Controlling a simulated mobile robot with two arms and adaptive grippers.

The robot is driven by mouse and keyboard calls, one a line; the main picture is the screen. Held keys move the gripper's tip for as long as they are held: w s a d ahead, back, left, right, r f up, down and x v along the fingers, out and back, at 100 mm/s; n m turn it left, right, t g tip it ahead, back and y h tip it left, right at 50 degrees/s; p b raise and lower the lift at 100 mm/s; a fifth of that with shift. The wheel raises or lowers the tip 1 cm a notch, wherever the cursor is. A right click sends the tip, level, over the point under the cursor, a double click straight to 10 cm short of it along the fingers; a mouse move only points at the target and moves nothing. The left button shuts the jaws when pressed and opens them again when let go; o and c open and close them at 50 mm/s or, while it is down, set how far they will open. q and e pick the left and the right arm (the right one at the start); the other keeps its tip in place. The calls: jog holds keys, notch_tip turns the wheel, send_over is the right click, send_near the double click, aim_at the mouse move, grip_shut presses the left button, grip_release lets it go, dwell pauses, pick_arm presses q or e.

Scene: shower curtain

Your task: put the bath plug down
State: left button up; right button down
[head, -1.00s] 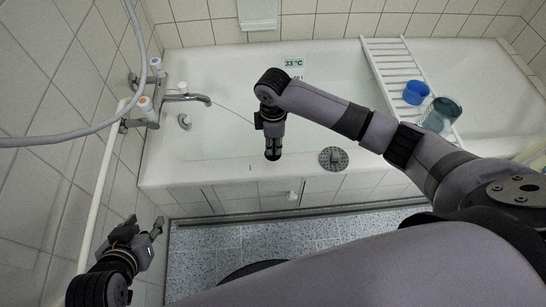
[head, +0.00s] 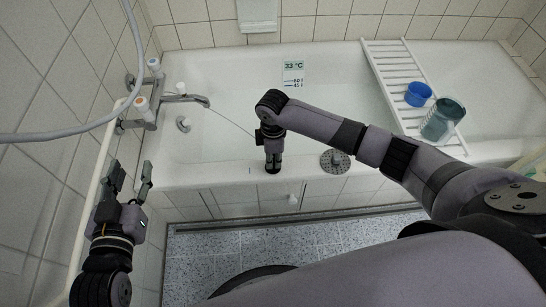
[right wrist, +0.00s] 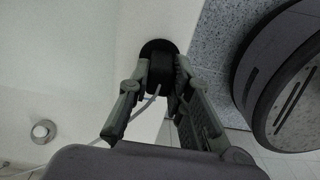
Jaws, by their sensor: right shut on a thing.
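The bath plug (right wrist: 158,50) is a black round stopper with a thin pale cord. My right gripper (right wrist: 160,72) is shut on it in the right wrist view, over the white front rim of the bathtub (right wrist: 105,25). I cannot tell whether the plug touches the rim. In the head view my right gripper (head: 273,168) points down at this rim (head: 225,172) and mostly hides the plug. A thin line (head: 230,121) runs from near the tap to it. My left gripper (head: 132,180) is open and empty, left of the tub.
A perforated metal disc (head: 334,161) lies on the rim to the right of my right gripper. A white rack (head: 388,72) across the tub carries a blue cup (head: 417,94) and a teal cup (head: 442,119). The tap (head: 180,98) is at the left. The rim between has free room.

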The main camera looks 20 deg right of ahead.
jog(key=c, duration=1.5)
grip_release()
jog(key=shift+f, duration=0.15)
jog(key=shift+o, duration=0.2)
